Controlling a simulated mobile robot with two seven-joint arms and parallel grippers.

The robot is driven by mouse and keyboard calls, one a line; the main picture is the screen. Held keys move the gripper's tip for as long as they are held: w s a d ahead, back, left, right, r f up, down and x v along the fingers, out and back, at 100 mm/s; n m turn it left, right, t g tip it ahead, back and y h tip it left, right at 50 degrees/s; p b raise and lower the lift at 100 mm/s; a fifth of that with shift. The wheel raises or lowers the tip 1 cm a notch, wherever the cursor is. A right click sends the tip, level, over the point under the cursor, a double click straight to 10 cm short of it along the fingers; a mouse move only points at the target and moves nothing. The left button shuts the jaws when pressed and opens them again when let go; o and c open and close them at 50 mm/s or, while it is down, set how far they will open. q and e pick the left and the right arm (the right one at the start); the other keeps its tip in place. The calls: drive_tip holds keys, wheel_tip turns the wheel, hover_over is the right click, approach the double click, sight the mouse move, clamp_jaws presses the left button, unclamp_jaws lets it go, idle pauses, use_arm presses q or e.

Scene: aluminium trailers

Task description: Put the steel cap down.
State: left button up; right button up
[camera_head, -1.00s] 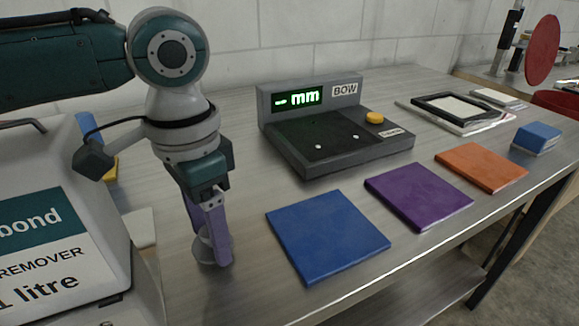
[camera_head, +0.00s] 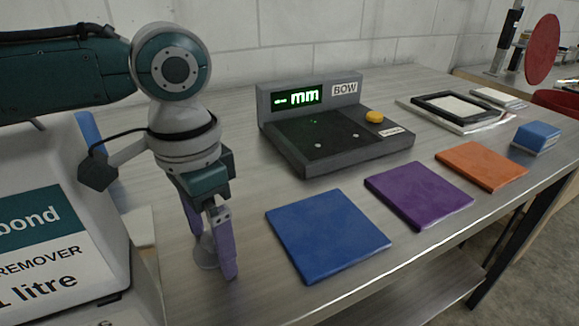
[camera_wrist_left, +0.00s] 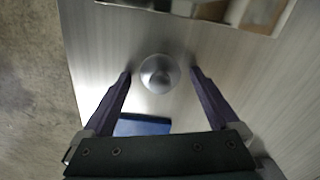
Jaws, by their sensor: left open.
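The steel cap (camera_head: 206,252) is a small shiny round piece on the metal bench top, left of the blue pad (camera_head: 328,235). In the left wrist view the cap (camera_wrist_left: 158,74) shows from above as a grey dome. My left gripper (camera_head: 215,258) points down over it with its purple fingers spread. In the wrist view the fingertips (camera_wrist_left: 160,72) stand on either side of the cap, with a gap on both sides. In the head view a finger hides part of the cap. My right gripper is not in view.
A gauge with a green "mm" display (camera_head: 305,97) and yellow button (camera_head: 374,117) stands behind. Purple (camera_head: 418,195) and orange (camera_head: 481,166) pads and a blue block (camera_head: 537,136) lie to the right. A large "remover" can (camera_head: 60,235) stands close on the left.

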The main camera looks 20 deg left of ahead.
sight(211, 236)
use_arm(q)
wheel_tip(211, 236, up, 12)
drive_tip(key=p, duration=0.2)
drive_tip(key=s+d+f+h, duration=0.1)
drive_tip(key=s+d+f, duration=0.1)
drive_tip(key=d, duration=0.1)
drive_tip(key=s+d+f+t, duration=0.1)
drive_tip(key=s+d+f, duration=0.1)
drive_tip(key=d, duration=0.1)
drive_tip(key=s+d+f+m+h, duration=0.1)
drive_tip(key=s+d+f, duration=0.2)
drive_tip(key=d, duration=0.1)
drive_tip(key=shift+t+h, duration=0.3)
drive_tip(key=shift+t, duration=0.1)
drive_tip(key=s+a+f+n+t+y, duration=0.1)
drive_tip(key=s+a+n, duration=0.3)
drive_tip(key=s, duration=0.5)
drive_tip(key=a+y, duration=0.1)
drive_tip(key=a, duration=0.1)
drive_tip(key=shift+a+f+t, duration=0.4)
drive_tip(key=shift+r, duration=0.1)
